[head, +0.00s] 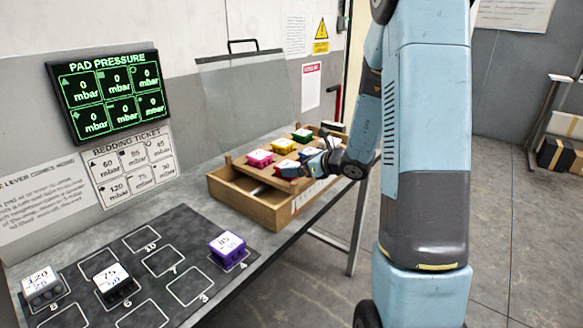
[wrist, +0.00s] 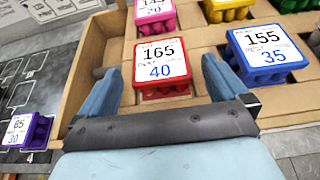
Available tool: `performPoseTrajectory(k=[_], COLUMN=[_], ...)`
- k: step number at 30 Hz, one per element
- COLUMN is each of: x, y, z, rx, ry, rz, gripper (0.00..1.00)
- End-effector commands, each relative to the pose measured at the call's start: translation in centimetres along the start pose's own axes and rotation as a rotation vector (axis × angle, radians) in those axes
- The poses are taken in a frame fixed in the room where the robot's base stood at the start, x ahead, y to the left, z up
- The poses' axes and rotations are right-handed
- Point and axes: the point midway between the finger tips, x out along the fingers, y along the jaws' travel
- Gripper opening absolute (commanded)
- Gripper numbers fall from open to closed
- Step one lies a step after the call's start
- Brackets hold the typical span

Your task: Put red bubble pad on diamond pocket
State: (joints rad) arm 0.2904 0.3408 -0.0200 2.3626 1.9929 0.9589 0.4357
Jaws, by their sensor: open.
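The red bubble pad (wrist: 160,65), with a white label reading 165 and 40, sits in the wooden box in the wrist view. In the head view its red edge (head: 288,168) shows beside my gripper (head: 312,164). My gripper (wrist: 160,76) is open in the wrist view, with one blue finger on each side of the red pad's near part. I cannot tell whether the fingers touch it. The dark mat (head: 150,288) on the bench has several outlined pockets. Their shape marks are too small to read, so I cannot tell which is the diamond pocket.
The wooden box (head: 240,205) also holds a blue pad (wrist: 268,50), a pink pad (head: 259,158), a yellow pad (head: 283,146) and a green pad (head: 302,135). A purple pad (head: 228,246) and two dark pads (head: 43,290) (head: 112,284) occupy the mat. Several pockets are empty.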

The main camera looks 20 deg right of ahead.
Motion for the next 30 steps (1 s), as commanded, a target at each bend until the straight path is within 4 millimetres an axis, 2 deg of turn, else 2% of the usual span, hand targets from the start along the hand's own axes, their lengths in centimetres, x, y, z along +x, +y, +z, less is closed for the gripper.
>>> performPoseTrajectory(k=[3,9,17,20,24,30], x=[-2.5,-5.6,-7.3,-7.6,-8.7,-11.5], y=[0.0,0.0,0.6,2.3,6.7,13.1], z=[0.0,0.0,0.4,1.5,3.7,5.8], rx=[0.0,0.0,-0.022,-0.105,-0.328,-0.718], ry=[0.0,0.0,0.002,0.012,0.043,0.102], rz=[-0.003,-0.002,0.014,0.061,0.184,0.37], gripper=[1.0,1.0,1.0,1.0,1.0,1.0])
